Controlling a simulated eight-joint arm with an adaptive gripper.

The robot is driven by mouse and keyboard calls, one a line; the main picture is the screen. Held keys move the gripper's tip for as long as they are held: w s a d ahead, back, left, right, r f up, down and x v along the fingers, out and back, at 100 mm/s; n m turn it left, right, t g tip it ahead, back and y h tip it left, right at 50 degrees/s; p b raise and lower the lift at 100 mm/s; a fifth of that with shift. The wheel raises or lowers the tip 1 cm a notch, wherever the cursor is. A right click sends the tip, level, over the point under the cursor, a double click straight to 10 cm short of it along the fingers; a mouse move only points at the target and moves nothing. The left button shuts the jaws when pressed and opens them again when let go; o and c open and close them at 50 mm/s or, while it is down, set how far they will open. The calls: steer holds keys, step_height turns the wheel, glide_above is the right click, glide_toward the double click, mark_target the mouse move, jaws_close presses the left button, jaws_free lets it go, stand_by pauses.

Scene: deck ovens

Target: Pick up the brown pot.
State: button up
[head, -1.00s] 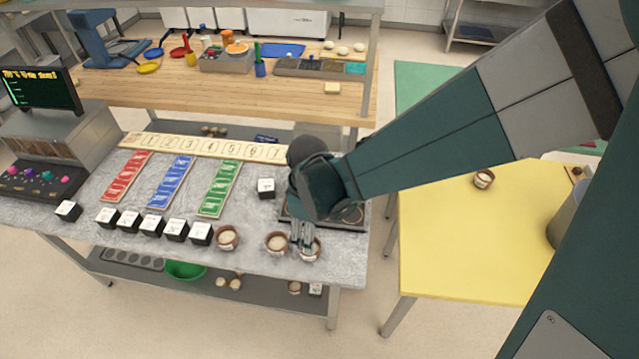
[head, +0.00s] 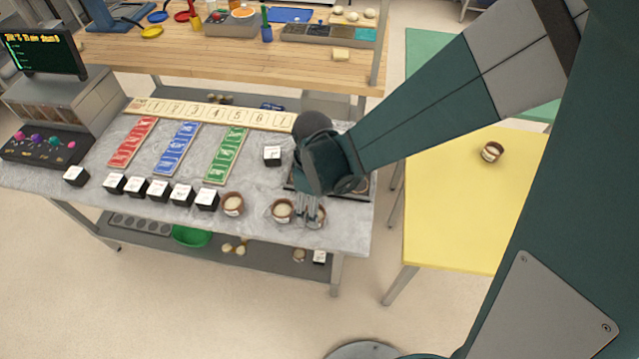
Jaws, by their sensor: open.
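Several small brown pots with pale contents are in view. One brown pot (head: 233,204) stands near the front edge of the grey table. A second pot (head: 282,210) stands to its right. A third pot (head: 319,215) is partly hidden by my gripper (head: 308,217). Another brown pot (head: 491,152) stands on the yellow table at the right. My gripper points down, open, with its fingers at the third pot. I cannot tell whether the fingers touch it.
Several black and white cubes (head: 160,189) line the grey table's front, and one cube (head: 272,156) stands behind the pots. Red, blue and green strips (head: 177,150) lie on the table, before a numbered board (head: 210,113). A dark tray (head: 364,187) lies partly under my arm.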

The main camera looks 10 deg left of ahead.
steer(key=shift+f, duration=0.15)
steer(key=shift+a+f+b, duration=0.1)
steer(key=shift+f+b, duration=0.3)
steer(key=shift+f, duration=2.1)
steer(key=shift+c, duration=0.4)
steer(key=c, duration=1)
